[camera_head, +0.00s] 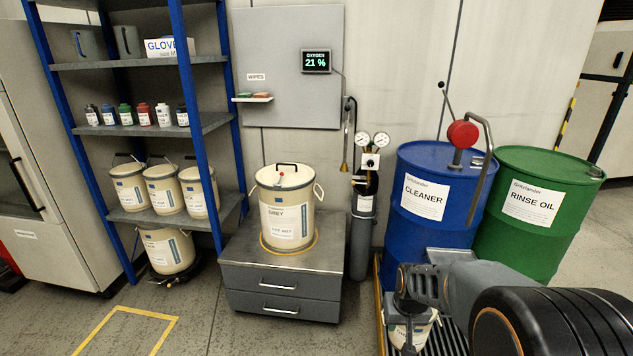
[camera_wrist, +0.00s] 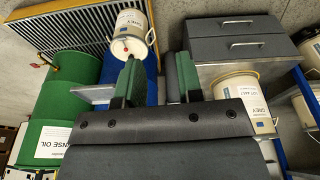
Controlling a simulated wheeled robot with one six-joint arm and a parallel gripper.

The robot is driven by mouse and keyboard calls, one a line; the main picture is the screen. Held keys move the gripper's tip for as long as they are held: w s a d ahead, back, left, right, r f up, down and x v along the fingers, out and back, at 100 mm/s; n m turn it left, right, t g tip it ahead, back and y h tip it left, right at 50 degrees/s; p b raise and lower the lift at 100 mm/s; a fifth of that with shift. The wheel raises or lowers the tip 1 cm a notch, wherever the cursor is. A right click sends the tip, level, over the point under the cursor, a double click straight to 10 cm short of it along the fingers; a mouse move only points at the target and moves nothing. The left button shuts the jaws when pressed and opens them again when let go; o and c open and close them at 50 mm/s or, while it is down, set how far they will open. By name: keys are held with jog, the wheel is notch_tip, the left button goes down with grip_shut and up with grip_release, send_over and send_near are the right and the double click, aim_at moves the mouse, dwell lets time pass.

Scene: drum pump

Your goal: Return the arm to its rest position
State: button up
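My gripper (camera_wrist: 157,82) shows two green-padded fingers set apart with nothing between them in the wrist view. In the head view my gripper (camera_head: 408,296) is low at the right, in front of the blue CLEANER drum (camera_head: 411,222). My arm reaches it from the bottom right corner. A cream can (camera_head: 424,330) stands on the grating, largely hidden behind my gripper and arm. In the wrist view the can (camera_wrist: 131,27) lies beyond the fingertips, apart from them as far as I can tell. A red hand pump (camera_head: 463,134) with a bent grey spout tops the blue drum.
A green RINSE OIL drum (camera_head: 545,205) stands right of the blue one. A grey drawer cabinet (camera_head: 280,287) carries a lidded cream GREY container (camera_head: 288,212). A gas cylinder (camera_head: 363,230) stands between cabinet and drums. A blue-framed shelf (camera_head: 205,125) is at left. Open floor lies front left.

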jog(key=s+a+r+p, duration=0.1)
jog(key=s+r+p, duration=0.2)
jog(key=r, duration=0.5)
jog(key=s+a+r+t+p, duration=0.1)
jog(key=s+r+p, duration=0.3)
jog(key=r, duration=0.4)
jog(key=s+a+r+p, duration=0.1)
jog(key=s+r+p, duration=0.2)
jog(key=s+r, duration=0.2)
notch_tip(320, 180, up, 3)
jog(key=shift+s+a+n+p, duration=0.2)
jog(key=shift+a+n+p, duration=0.15)
jog(key=shift+a+n, duration=0.05)
